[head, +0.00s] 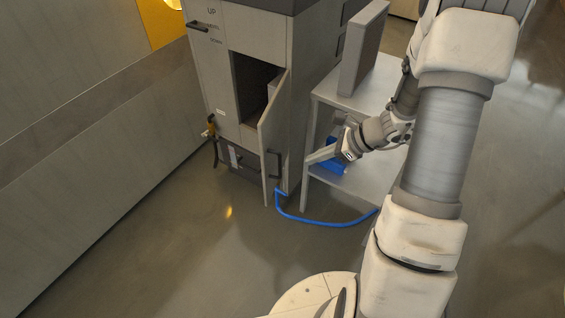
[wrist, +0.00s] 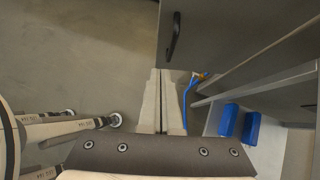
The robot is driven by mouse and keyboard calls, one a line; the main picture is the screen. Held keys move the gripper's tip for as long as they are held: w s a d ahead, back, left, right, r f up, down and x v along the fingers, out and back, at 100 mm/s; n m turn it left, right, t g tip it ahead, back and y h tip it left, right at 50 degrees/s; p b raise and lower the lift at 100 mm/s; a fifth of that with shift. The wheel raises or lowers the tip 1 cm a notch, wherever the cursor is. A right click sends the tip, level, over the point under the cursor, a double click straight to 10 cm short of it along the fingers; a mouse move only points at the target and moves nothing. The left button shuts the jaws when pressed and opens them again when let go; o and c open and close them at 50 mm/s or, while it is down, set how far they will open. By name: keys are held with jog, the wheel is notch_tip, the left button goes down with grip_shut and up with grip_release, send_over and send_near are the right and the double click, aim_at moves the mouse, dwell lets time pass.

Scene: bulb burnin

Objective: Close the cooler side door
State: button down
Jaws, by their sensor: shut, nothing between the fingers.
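The cooler (head: 224,130) is a tall grey cabinet in the head view, with a dark opening in its front. Its side door (head: 269,150) stands swung open on the right of that opening, with a dark handle (head: 275,164) low on its outer face. In the wrist view the door (wrist: 225,30) fills the upper middle, with its handle (wrist: 174,37) near its left edge. My gripper (head: 307,160) is shut and empty, to the right of the door, pointing left towards it. In the wrist view its fingertips (wrist: 160,71) are by the panel's lower left corner; contact cannot be told.
A grey shelf table (head: 345,101) stands right of the cooler, close to my arm, with an upright panel (head: 362,50) on top. Blue items (wrist: 228,119) lie on its lower shelf. A blue hose (head: 325,223) curves over the floor. Open floor (head: 170,245) lies in front.

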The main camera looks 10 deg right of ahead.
jog(key=b, duration=0.3)
send_near(266, 169)
notch_tip(266, 169, down, 4)
jog(key=a, duration=0.1)
jog(key=w+a, duration=0.1)
jog(key=shift+w+a+b, duration=0.25)
jog(key=shift+a+b, duration=0.15)
jog(key=shift+w+a, duration=0.2)
jog(key=shift+a, duration=0.2)
jog(key=shift+a, duration=0.1)
